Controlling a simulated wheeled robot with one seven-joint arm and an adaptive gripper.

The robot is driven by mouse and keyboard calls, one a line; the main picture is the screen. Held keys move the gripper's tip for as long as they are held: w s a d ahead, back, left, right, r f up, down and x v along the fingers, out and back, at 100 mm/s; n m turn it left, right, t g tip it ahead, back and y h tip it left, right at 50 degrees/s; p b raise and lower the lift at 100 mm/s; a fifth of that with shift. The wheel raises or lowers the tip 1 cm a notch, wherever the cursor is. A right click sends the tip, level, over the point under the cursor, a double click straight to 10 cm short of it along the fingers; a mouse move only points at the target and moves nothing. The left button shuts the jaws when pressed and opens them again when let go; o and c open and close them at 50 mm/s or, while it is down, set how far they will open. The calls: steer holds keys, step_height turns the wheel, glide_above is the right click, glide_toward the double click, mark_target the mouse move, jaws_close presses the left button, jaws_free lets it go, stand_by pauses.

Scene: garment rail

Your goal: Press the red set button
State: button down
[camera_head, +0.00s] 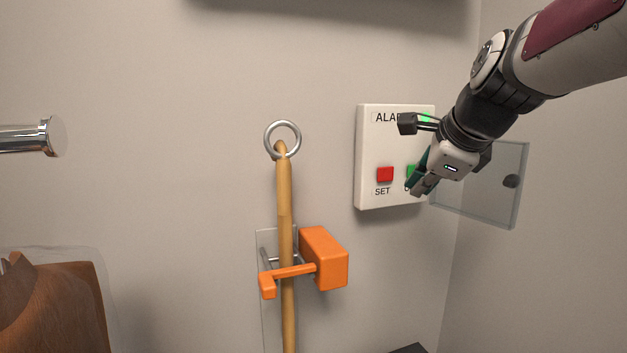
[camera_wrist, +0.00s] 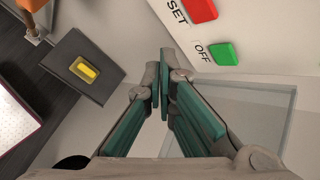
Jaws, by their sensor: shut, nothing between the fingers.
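The red set button (camera_head: 385,174) sits on the white alarm panel (camera_head: 366,140) on the wall, above the label SET. It also shows at the top edge of the wrist view (camera_wrist: 200,9). The green off button (camera_head: 411,171) is to its right, partly hidden by my gripper in the head view; the wrist view shows it clearly (camera_wrist: 223,53). My gripper (camera_head: 418,187) is shut and empty, with its fingertips in front of the panel's lower right, right of and below the red button. In the wrist view, the closed fingertips (camera_wrist: 163,75) are apart from both buttons.
A clear hinged cover (camera_head: 480,200) stands open at the panel's right, behind my gripper. An orange clamp (camera_head: 324,258) holds a wooden pole (camera_head: 285,205) with a metal ring at lower left of the panel. A metal rail end (camera_head: 52,136) juts in at far left.

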mark_target(400, 176)
steer(key=shift+w+a+b, duration=0.25)
steer(key=shift+w+b, duration=0.1)
steer(key=shift+w, duration=0.4)
steer(key=shift+w+a+b, duration=0.2)
steer(key=shift+w+b, duration=0.2)
steer(key=shift+w, duration=0.3)
steer(key=shift+w+a+b, duration=0.25)
steer(key=shift+w+b, duration=0.1)
steer(key=shift+w, duration=0.4)
steer(key=shift+w, duration=0.1)
steer(key=shift+w+a, duration=0.15)
steer(key=shift+w, duration=0.1)
steer(key=shift+w+a+b, duration=0.15)
steer(key=shift+w+b, duration=0.25)
steer(key=shift+b, duration=0.1)
steer(key=shift+s, duration=0.15)
stand_by(0.5)
steer(key=shift+s+d+p, duration=0.3)
steer(key=shift+s+p, duration=0.2)
steer(key=shift+s, duration=0.15)
steer(key=shift+s, duration=0.1)
